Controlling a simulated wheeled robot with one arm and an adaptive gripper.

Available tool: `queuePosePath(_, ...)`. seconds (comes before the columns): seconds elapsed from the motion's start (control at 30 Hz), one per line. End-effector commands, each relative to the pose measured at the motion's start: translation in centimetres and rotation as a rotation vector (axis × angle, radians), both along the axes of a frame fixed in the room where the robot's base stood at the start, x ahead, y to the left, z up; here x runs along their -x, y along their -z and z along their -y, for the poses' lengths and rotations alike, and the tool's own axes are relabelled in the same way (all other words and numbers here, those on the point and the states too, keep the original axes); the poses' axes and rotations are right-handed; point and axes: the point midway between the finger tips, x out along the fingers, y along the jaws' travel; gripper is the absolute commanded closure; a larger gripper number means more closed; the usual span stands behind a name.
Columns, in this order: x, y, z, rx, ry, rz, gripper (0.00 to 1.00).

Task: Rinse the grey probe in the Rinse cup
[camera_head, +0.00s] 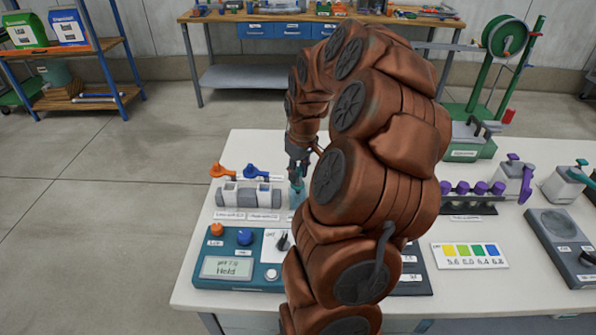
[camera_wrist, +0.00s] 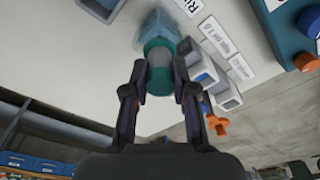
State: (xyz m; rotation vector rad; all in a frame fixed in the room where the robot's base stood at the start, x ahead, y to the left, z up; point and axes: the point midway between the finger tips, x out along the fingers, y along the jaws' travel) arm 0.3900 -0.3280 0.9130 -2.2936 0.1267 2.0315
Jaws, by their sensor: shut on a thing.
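My gripper (camera_head: 299,158) points down over the white bench, at the right end of the holder block. In the wrist view its two fingers (camera_wrist: 160,80) are closed on a grey cylinder with a teal collar, the grey probe (camera_wrist: 159,66). The clear blue Rinse cup (camera_wrist: 154,22) lies straight beyond the probe; a partly cut-off label starting "RI" is beside it. In the head view the cup (camera_head: 297,190) stands right under the fingers. The probe's lower end is hidden, so I cannot tell how deep it sits in the cup.
A teal meter (camera_head: 235,258) reading Hold is in front. My arm covers the bench middle. A colour chart (camera_head: 470,255) and purple-capped rack (camera_head: 472,190) are right.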

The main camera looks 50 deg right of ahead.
Motion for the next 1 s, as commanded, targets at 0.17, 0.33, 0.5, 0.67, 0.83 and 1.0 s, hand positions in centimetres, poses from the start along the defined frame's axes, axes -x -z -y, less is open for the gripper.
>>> queuePosePath(0.17, 0.0, -0.1, 0.0, 0.000, 0.000, 0.001, 1.00)
queuePosePath(0.33, -0.1, -0.6, 0.0, 0.001, 0.000, 0.002, 1.00)
queuePosePath(0.5, 0.0, -1.7, 0.0, 0.001, 0.000, 0.001, 1.00)
queuePosePath(0.67, 0.0, -2.7, 0.0, 0.000, 0.000, 0.000, 1.00)
queuePosePath(0.83, -0.1, -3.8, 0.0, 0.001, 0.000, 0.003, 1.00)
queuePosePath(1.0, -0.1, -5.0, 0.0, 0.002, 0.000, 0.004, 1.00)
